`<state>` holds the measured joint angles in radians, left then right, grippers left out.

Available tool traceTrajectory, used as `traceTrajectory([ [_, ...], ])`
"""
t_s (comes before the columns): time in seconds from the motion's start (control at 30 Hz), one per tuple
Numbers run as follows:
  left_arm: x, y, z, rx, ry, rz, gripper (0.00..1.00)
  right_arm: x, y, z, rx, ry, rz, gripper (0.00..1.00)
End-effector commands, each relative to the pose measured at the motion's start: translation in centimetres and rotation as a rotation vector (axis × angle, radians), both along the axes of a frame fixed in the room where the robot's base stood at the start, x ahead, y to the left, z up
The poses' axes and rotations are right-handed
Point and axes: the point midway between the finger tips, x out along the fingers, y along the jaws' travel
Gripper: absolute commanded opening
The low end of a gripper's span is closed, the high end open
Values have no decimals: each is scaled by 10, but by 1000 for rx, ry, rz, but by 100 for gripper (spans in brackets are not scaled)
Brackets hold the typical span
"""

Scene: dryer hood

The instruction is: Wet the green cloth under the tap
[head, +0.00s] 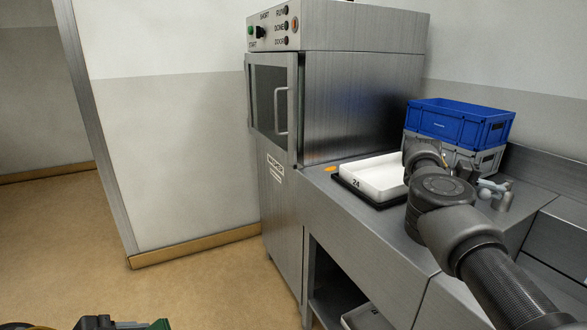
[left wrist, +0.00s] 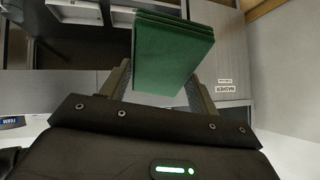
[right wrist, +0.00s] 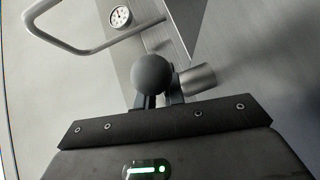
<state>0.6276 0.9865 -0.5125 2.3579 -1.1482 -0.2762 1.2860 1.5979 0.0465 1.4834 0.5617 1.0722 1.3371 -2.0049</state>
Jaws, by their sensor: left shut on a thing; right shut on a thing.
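The green cloth (left wrist: 172,50) is a folded, layered block between the fingers of my left gripper (left wrist: 165,88) in the left wrist view. A green edge of it (head: 160,324) shows at the bottom of the head view, beside my left gripper (head: 100,323). My right gripper (right wrist: 153,102) is shut on a dark round knob (right wrist: 151,73) in the right wrist view, next to a short metal cylinder (right wrist: 197,78). In the head view my right gripper (head: 466,172) is beside the metal tap (head: 497,195), partly hidden by my arm. I cannot tell whether water runs.
A steel washer cabinet (head: 350,100) with a handled door stands left of the counter (head: 345,225). Floor at left is clear.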

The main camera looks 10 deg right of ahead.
Motion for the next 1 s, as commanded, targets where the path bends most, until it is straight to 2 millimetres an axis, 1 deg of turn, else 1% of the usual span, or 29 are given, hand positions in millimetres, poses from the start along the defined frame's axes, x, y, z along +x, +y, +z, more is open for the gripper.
traceTrajectory([
  [0.13,0,0,-1,0,0,0,43,-2,-3,1,-2,-3,-12,0],
  [0.47,0,0,-1,0,0,0,43,-2,-3,2,-4,-4,-12,0],
  [0.5,0,0,-1,0,0,0,43,-2,-3,2,-4,-4,-12,16],
  [0.63,0,0,-1,0,0,1,43,-2,-3,2,-3,-2,-11,33],
  [0.9,0,1,-1,0,0,1,43,-1,-1,1,-2,-1,-9,33],
  [1.0,0,0,-2,0,0,1,43,2,4,1,-1,-2,-6,33],
])
